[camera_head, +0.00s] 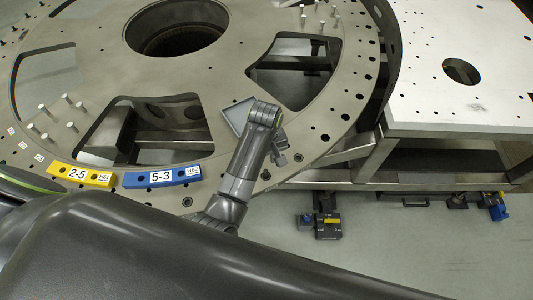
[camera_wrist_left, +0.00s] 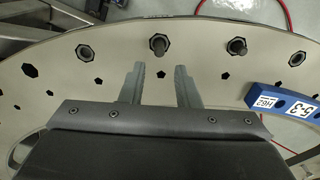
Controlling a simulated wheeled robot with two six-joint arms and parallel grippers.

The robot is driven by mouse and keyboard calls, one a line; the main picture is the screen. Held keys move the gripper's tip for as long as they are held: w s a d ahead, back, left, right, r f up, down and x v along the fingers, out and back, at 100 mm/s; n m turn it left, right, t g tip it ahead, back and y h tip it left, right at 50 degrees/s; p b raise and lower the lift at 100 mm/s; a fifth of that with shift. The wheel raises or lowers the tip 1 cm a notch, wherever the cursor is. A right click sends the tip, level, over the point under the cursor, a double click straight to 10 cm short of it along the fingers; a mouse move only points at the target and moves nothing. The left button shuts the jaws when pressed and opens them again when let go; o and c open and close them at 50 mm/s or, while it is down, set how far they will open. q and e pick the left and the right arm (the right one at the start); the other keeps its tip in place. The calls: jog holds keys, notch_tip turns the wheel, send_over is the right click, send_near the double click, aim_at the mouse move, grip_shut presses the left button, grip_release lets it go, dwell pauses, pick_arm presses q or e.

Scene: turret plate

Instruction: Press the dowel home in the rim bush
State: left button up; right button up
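The large grey turret plate (camera_head: 70,45) fills the left and middle of the head view. In the left wrist view its rim (camera_wrist_left: 205,45) has a row of dark hexagonal bushes. One dowel (camera_wrist_left: 158,45) stands in a bush beyond my fingers. A second dowel (camera_wrist_left: 237,47) stands in the bush to its right. Both appear to stick up; how deep each sits I cannot tell. My left gripper (camera_wrist_left: 157,76) is open and empty, its fingers apart above the plate, short of the nearer dowel. In the head view my left gripper (camera_head: 284,157) is over the rim. My right gripper is not in view.
A blue block marked 5-3 (camera_head: 162,177) and a yellow block marked 2-5 (camera_head: 82,175) lie on the rim. Several pins (camera_head: 66,112) stand on the plate at left. A pale table (camera_head: 470,60) stands right. The plate has large cutouts.

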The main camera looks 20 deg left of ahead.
aim_at(266, 170)
pick_arm(q)
jog(key=shift+w+f+b, duration=0.1)
jog(key=shift+f+b, duration=0.3)
jog(key=shift+f, duration=2.9)
grip_shut()
